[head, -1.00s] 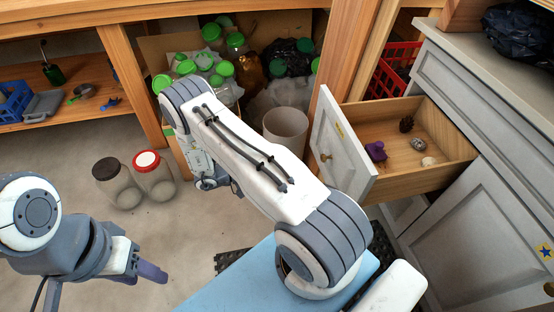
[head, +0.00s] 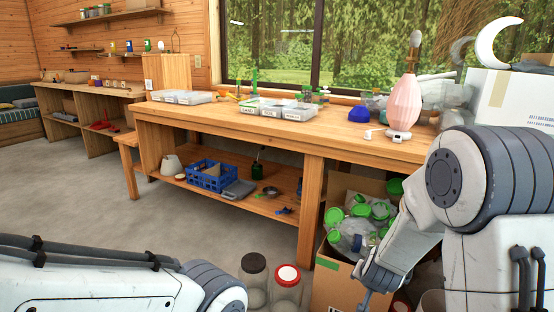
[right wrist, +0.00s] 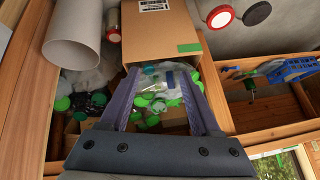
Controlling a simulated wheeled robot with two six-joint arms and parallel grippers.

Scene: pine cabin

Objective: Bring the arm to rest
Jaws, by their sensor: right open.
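My right arm (head: 455,180) comes in at the right of the head view, bent with its forearm pointing down. Its gripper (head: 366,297) is low in the picture, in front of the cardboard box, and partly cut off by the bottom edge. In the right wrist view the right gripper (right wrist: 158,78) has its two fingers spread, with nothing held between them. The box of jars lies beyond the fingers. My left arm (head: 110,285) lies along the bottom left of the head view. Its gripper is out of the picture.
A cardboard box (head: 332,283) of green-lidded jars stands beside the wooden workbench (head: 290,120). Two jars, one with a dark lid (head: 254,264) and one red-lidded (head: 288,276), stand on the floor. A pink lamp (head: 403,102) is on the bench. Floor at left is clear.

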